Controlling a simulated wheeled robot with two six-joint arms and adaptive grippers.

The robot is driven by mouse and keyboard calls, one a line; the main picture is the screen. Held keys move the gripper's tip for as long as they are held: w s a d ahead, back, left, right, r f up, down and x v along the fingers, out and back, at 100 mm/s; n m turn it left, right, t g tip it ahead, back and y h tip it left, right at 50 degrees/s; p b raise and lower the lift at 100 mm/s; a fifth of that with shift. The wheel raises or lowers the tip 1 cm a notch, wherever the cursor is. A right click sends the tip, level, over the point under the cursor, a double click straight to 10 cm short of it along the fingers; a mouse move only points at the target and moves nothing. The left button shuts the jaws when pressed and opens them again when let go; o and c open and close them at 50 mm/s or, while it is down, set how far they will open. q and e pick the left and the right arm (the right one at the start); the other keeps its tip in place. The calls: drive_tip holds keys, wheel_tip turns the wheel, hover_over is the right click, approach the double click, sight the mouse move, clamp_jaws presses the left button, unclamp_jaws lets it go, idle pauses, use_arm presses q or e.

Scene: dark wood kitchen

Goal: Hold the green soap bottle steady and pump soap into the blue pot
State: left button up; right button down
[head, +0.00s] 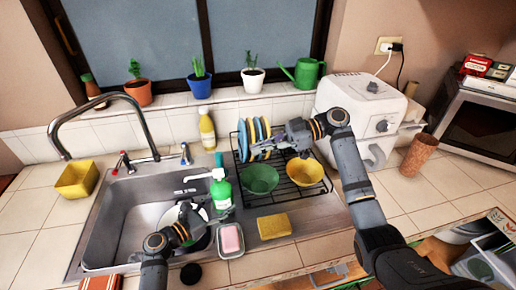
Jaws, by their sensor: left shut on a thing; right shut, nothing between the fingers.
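The green soap bottle (221,192) with a white pump head (206,176) stands upright at the right edge of the sink. The pump's spout points left, over the basin. My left gripper (212,217) is shut on the green soap bottle, low on its body; its fingers are small and partly hidden. My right gripper (268,145) is shut and empty, above and right of the bottle, in front of the plates. A round pan-like vessel (203,241) lies in the sink, largely covered by my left arm; I cannot tell its colour surely. A blue plant pot (201,86) stands on the windowsill.
The dish rack (292,194) holds several plates (254,132), a green bowl (260,179) and a yellow bowl (304,172). A pink soap dish (230,239) and yellow sponge (274,226) lie in front. The faucet (136,107) arches over the sink. A yellow bottle (207,130) stands behind.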

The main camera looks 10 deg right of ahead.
sight(216, 185)
idle(0.4)
use_arm(q)
drive_tip(key=o, duration=0.9)
wheel_tip(216, 185, up, 10)
drive_tip(key=shift+f, duration=0.1)
